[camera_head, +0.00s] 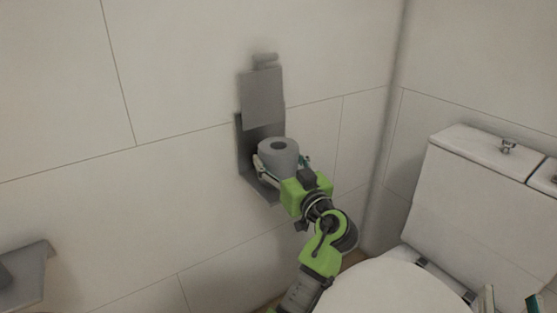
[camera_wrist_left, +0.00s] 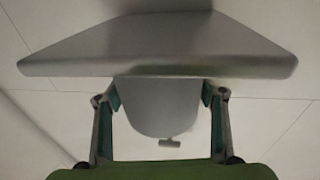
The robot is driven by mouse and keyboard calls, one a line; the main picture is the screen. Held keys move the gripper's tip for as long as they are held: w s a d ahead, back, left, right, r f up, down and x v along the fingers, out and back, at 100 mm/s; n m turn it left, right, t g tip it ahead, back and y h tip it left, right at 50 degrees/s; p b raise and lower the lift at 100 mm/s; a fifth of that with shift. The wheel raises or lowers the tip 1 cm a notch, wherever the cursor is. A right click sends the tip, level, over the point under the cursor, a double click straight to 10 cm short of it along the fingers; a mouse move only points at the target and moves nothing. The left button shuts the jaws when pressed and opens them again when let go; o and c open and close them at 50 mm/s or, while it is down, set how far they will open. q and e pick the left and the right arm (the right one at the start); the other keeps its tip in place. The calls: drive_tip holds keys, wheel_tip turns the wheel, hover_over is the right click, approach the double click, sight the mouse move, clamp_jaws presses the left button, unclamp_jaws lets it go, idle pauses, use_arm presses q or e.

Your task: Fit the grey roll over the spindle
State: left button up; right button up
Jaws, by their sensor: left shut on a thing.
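The grey roll (camera_head: 278,160) stands upright in front of the wall holder (camera_head: 262,98), its top hole facing up. My left gripper (camera_head: 282,161) is shut on the roll, one finger on each side. In the left wrist view, a grey rounded shape (camera_wrist_left: 158,108) lies between the fingers of my left gripper (camera_wrist_left: 160,96). I cannot make out the spindle. I cannot tell whether it is inside the roll. My right gripper (camera_head: 511,299) shows only its fingertips at the bottom right, apart and empty.
A white toilet (camera_head: 395,288) stands at the right with its cistern (camera_head: 470,190) against the wall. A grey shelf (camera_head: 32,285) juts in at the lower left. A wide grey slab (camera_wrist_left: 160,62) crosses the left wrist view. The tiled wall left of the holder is clear.

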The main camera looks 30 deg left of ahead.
use_arm(q)
drive_tip(key=o, duration=1.4)
drive_tip(key=shift+o, duration=0.2)
wheel_tip(320, 180, up, 10)
